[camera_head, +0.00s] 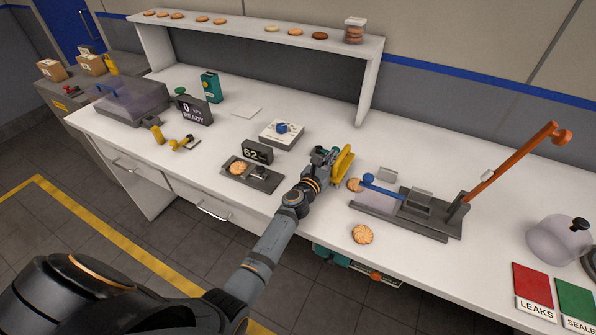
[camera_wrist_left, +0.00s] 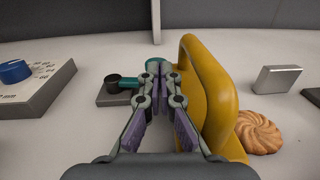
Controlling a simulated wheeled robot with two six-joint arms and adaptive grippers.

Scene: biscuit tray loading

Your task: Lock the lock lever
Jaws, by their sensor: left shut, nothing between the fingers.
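A teal lever (camera_wrist_left: 128,83) with a black round pivot on a small grey base (camera_wrist_left: 104,97) appears in the left wrist view; it looks like the lock lever. Its far end lies by my fingertips; I cannot tell whether they touch. My left gripper (camera_wrist_left: 165,75) is shut and empty, beside a large yellow looped handle (camera_wrist_left: 218,83) on its right. In the head view my left gripper (camera_head: 324,157) is near the counter's middle, next to the yellow handle (camera_head: 343,163), and mostly hides the teal lever. My right gripper is not in view.
A biscuit (camera_head: 362,234) lies near the front edge, and another (camera_head: 355,185) lies right of the gripper. A grey fixture with a long orange lever (camera_head: 510,166) stands to the right. A white box with a blue knob (camera_head: 281,130) and a scale (camera_head: 265,180) stand left.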

